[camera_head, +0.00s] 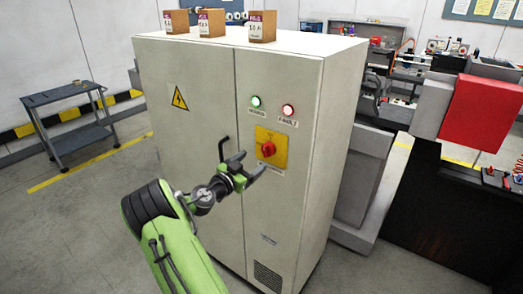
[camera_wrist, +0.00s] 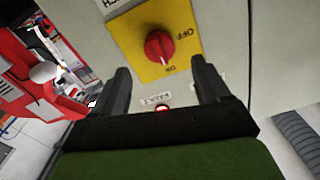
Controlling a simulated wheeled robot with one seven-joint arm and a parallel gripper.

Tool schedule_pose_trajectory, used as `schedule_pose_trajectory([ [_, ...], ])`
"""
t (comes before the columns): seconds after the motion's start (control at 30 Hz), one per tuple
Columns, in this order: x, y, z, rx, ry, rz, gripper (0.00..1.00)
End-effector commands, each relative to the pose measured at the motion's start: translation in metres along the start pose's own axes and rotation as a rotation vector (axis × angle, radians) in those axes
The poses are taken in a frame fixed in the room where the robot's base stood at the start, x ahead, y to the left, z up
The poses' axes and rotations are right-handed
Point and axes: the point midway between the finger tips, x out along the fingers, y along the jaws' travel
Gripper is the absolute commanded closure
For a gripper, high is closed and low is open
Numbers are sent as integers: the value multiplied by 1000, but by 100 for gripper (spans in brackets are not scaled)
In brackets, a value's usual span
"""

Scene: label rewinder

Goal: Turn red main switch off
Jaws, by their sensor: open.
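The red main switch (camera_head: 268,149) is a round knob on a yellow plate (camera_head: 277,138) on the right door of a white electrical cabinet (camera_head: 184,92). In the wrist view the knob (camera_wrist: 159,46) sits ahead between my fingers, with "OFF" and "ON" printed on the yellow plate (camera_wrist: 143,20). The knob's grip bar lies roughly along the direction of the "ON" mark. My gripper (camera_head: 249,164) is open and empty in front of the cabinet, just left of and below the switch. The fingers (camera_wrist: 163,80) are apart from the knob.
A green lamp (camera_head: 256,101) and a lit red fault lamp (camera_head: 288,110) sit above the switch. A black door handle (camera_head: 224,149) is left of it. Boxes (camera_head: 262,26) stand on top. A dark cart (camera_head: 70,114) is at left, machinery (camera_head: 470,110) at right.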

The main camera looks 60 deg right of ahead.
Motion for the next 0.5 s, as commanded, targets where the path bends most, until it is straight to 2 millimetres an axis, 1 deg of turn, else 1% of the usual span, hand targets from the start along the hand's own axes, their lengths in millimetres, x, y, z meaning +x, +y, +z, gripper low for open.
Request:
schedule_pose_trajectory([
  [0.03,14,1,-3,0,2,5,25],
  [0.1,31,1,-3,0,2,4,25],
  [0.23,59,1,-2,0,1,3,25],
  [0.33,72,0,-1,-1,0,2,25],
  [0.4,78,0,-1,-2,-1,1,25],
  [0.5,80,0,0,-1,-2,0,25],
])
